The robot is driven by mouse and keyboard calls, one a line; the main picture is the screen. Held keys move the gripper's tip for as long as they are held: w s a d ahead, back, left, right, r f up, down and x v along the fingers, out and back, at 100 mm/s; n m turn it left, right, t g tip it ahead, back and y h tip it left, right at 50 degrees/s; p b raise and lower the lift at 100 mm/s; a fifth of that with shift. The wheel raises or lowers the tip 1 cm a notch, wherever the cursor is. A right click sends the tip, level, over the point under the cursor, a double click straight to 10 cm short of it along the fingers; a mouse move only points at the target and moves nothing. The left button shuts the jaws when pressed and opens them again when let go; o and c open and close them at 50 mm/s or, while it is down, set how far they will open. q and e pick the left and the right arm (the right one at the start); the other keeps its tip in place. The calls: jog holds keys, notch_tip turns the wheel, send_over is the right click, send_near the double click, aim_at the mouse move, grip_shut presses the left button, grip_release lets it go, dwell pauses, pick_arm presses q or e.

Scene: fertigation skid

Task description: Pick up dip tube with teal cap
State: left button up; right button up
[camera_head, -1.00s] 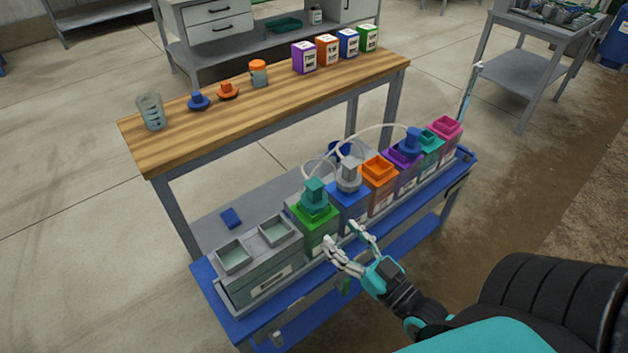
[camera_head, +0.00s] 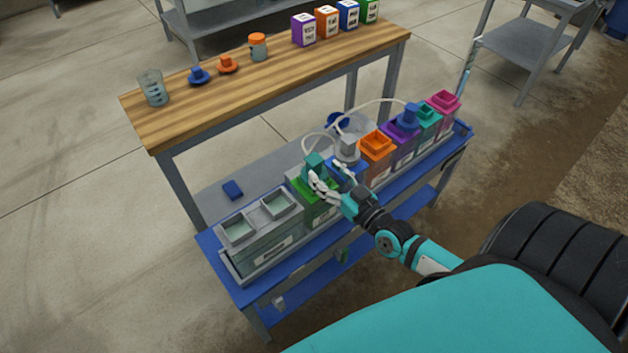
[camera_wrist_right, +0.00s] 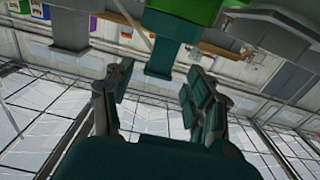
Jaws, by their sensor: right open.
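The dip tube with teal cap (camera_head: 315,163) stands upright on the green-topped container (camera_head: 312,190), and a pale hose runs from it. In the right wrist view, which looks upside down, the teal cap (camera_wrist_right: 160,58) hangs from the green top (camera_wrist_right: 195,8). My right gripper (camera_head: 328,177) is at the cap's near right side and partly covers it. In the wrist view my right gripper (camera_wrist_right: 160,90) is open, its fingers apart with the cap's narrow end just beyond and between them. I cannot tell whether either finger touches it. My left gripper is not in view.
A grey cap (camera_head: 347,148) on the blue container stands close on the right. Orange (camera_head: 376,146), purple, teal and pink containers follow along the blue bench (camera_head: 238,290). A grey two-opening box (camera_head: 262,236) stands left. A wooden table (camera_head: 210,105) with bottles is behind.

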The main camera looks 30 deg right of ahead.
aim_at(318, 166)
jog(key=shift+w+a, duration=0.2)
jog(key=shift+w, duration=2.55)
grip_shut()
